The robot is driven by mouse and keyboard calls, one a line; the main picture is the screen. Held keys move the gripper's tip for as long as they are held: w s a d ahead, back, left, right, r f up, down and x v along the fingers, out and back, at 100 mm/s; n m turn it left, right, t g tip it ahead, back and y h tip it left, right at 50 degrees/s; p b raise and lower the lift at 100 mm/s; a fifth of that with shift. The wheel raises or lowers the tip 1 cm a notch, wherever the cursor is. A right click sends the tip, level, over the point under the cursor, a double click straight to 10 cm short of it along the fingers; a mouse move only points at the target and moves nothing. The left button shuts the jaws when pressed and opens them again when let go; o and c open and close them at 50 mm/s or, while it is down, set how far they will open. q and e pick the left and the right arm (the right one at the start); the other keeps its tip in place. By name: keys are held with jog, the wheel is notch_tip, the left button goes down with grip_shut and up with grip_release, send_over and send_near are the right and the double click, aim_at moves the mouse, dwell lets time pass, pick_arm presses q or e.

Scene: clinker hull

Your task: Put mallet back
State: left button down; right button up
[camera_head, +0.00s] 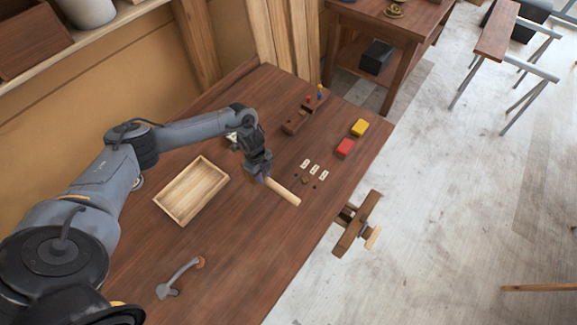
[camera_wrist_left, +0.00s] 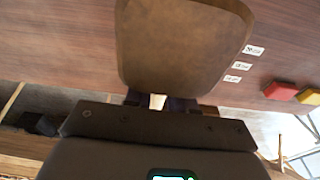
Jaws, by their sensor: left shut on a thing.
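My left gripper (camera_head: 263,175) is shut on the wooden mallet (camera_head: 283,191) above the workbench, right of the pale tray. In the head view a long pale wooden part of the mallet sticks out from the fingers toward the lower right. In the left wrist view a broad brown wooden block, apparently the mallet's head (camera_wrist_left: 182,45), fills the top middle, just beyond the fingers (camera_wrist_left: 160,102). A pale bit shows between the fingers. Whether the mallet touches the bench I cannot tell. My right gripper is not in view.
The bench (camera_head: 235,245) holds an empty pale wooden tray (camera_head: 160,207), a grey metal tool (camera_head: 182,277), several white labels (camera_head: 314,170) beside small dark holes, a red block (camera_head: 345,148), a yellow block (camera_head: 360,127) and a small wooden rack (camera_head: 293,124). A wooden vise (camera_head: 352,238) juts from the right edge.

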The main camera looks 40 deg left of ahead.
pick_arm(q)
jog(key=s+f+b, duration=0.2)
jog(key=f, duration=0.1)
jog(key=s+a+f+b, duration=0.1)
jog(key=s+f+b, duration=0.1)
jog(key=f, duration=0.2)
jog(key=s+a+f+b, duration=0.1)
jog(key=s+f+b, duration=0.1)
jog(key=f, duration=0.1)
jog(key=shift+a+f, duration=0.15)
jog(key=shift+f+b, duration=0.8)
jog(key=shift+f+b, duration=0.35)
jog(key=shift+f, duration=0.2)
jog(key=c, duration=0.9)
grip_release()
jog(key=shift+o, duration=0.2)
